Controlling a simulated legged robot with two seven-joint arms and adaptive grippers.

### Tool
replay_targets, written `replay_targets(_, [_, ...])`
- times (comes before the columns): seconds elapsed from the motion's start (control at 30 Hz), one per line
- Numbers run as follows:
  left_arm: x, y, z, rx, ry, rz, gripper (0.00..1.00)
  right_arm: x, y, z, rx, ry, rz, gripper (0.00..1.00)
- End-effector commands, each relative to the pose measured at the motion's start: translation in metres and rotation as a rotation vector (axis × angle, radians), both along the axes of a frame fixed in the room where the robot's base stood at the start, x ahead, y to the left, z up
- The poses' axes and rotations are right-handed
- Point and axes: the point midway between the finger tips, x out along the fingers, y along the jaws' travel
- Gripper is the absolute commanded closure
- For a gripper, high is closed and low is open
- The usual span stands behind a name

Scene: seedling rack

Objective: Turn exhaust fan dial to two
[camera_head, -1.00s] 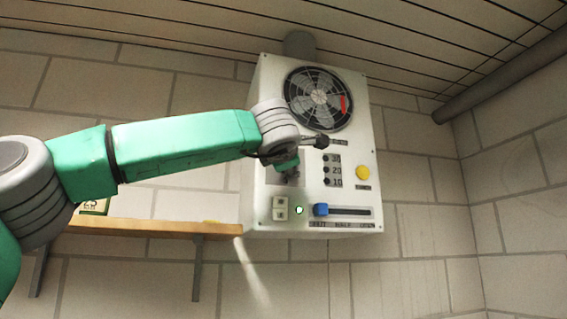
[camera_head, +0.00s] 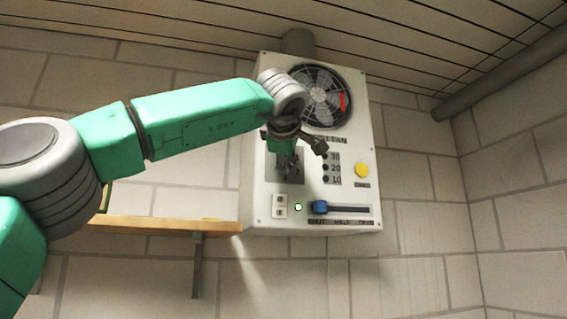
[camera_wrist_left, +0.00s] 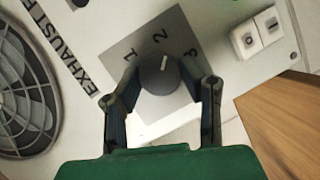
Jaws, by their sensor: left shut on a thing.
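The exhaust fan dial (camera_wrist_left: 159,76) is a dark round knob on a grey plate marked 1, 2 and 3 in the left wrist view. Its white pointer line points toward the 2. My left gripper (camera_wrist_left: 160,84) has its two fingers on either side of the dial and is shut on it. In the head view my left gripper (camera_head: 288,168) is at the panel's left side and hides the dial. The white control panel (camera_head: 262,205) hangs on the wall. My right gripper is not in view.
The fan (camera_head: 321,95) with a red mark is above the dial. A yellow button (camera_head: 362,170), a blue slider (camera_head: 320,207), a green light (camera_head: 298,207) and a white switch (camera_head: 280,206) are on the panel. A wooden shelf (camera_head: 165,225) is at lower left.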

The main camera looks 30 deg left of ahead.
Motion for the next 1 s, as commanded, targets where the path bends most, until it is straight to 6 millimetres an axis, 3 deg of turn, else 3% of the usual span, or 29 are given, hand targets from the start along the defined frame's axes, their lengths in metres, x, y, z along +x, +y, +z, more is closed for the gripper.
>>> replay_targets(0.03, [0.003, -0.006, -0.007, 0.004, 0.021, -0.008, 0.94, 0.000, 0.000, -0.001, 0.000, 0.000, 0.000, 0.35])
replay_targets(0.53, [0.005, -0.001, -0.010, 0.012, 0.037, -0.006, 0.94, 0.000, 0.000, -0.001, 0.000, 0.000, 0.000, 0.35])
replay_targets(0.57, [0.005, -0.001, -0.010, 0.012, 0.037, -0.005, 0.55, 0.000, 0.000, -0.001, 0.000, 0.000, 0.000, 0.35])
replay_targets(0.6, [0.005, -0.001, -0.010, 0.012, 0.036, -0.005, 0.45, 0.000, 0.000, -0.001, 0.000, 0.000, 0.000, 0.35])
replay_targets(1.0, [-0.005, 0.003, -0.003, 0.008, 0.024, -0.003, 0.45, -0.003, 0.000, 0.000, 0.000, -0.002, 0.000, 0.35])
